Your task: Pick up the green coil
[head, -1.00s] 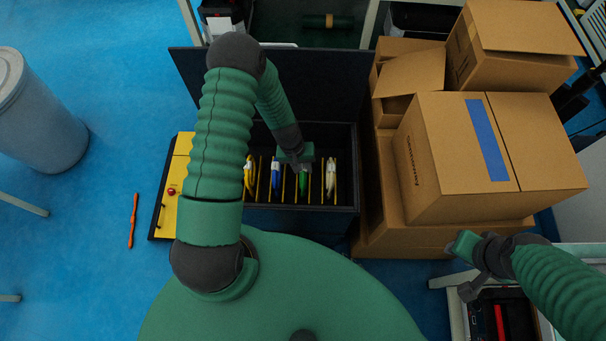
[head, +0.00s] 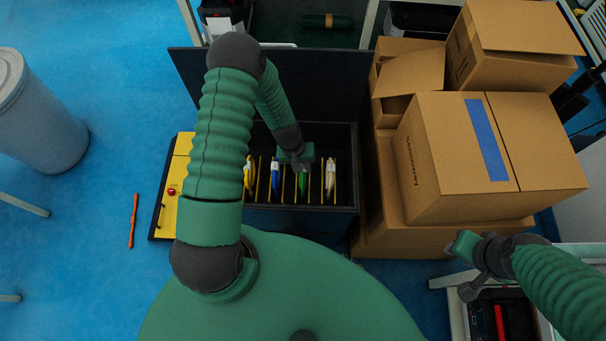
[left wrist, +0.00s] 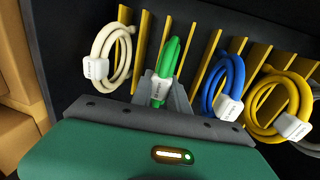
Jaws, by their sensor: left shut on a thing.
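The green coil (left wrist: 168,58) stands on edge between yellow dividers in a dark bin, with a white label on its near side. It also shows in the head view (head: 302,183), partly hidden by my left gripper. My left gripper (head: 301,165) reaches down into the bin from above. In the left wrist view its grey fingers (left wrist: 163,92) are shut on the green coil around its label. The coil is still among the dividers. My right gripper (head: 463,268) hangs at the lower right, away from the bin, and its jaw opening is unclear.
A white coil (left wrist: 112,55) is on one side of the green one. A blue coil (left wrist: 228,85) and a yellow coil (left wrist: 280,100) are on the other. The dark bin (head: 335,222) has a raised lid (head: 330,85) behind. Cardboard boxes (head: 440,150) crowd its right side.

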